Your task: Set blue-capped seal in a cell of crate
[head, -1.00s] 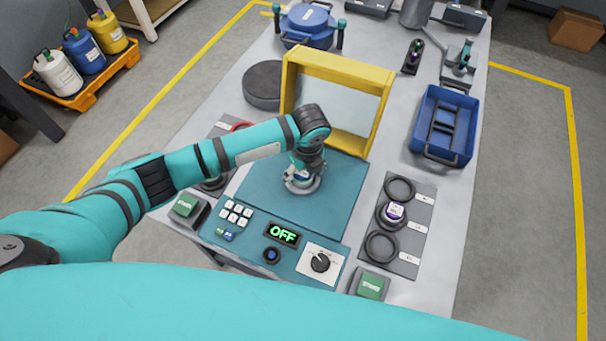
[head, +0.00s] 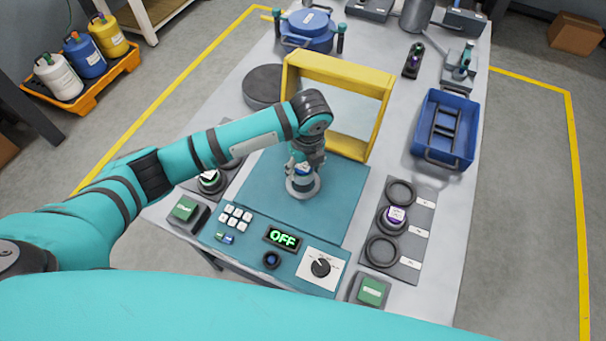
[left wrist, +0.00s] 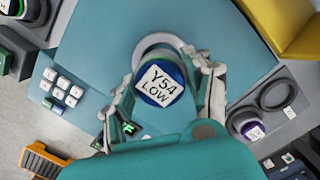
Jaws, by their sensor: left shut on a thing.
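My left gripper (head: 304,164) is above the round seat (head: 303,190) on the teal test panel. It is shut on the blue-capped seal (left wrist: 160,84), whose white label reads "Y54 LOW" in the left wrist view. In the head view the fingers cover most of the seal. The seal appears just above the seat; the exact gap is hard to tell. The blue crate (head: 464,158) stands at the right of the table with dark dividers (head: 446,124) inside; its cells look empty. My right gripper is not in view.
A yellow frame (head: 378,107) with a clear pane stands right behind the panel. A grey rack with rings holds a purple-capped seal (head: 396,214) at the right. A green-ringed seal (head: 210,180) sits at the left. A display (head: 283,238) reads "OFF". Table between frame and crate is clear.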

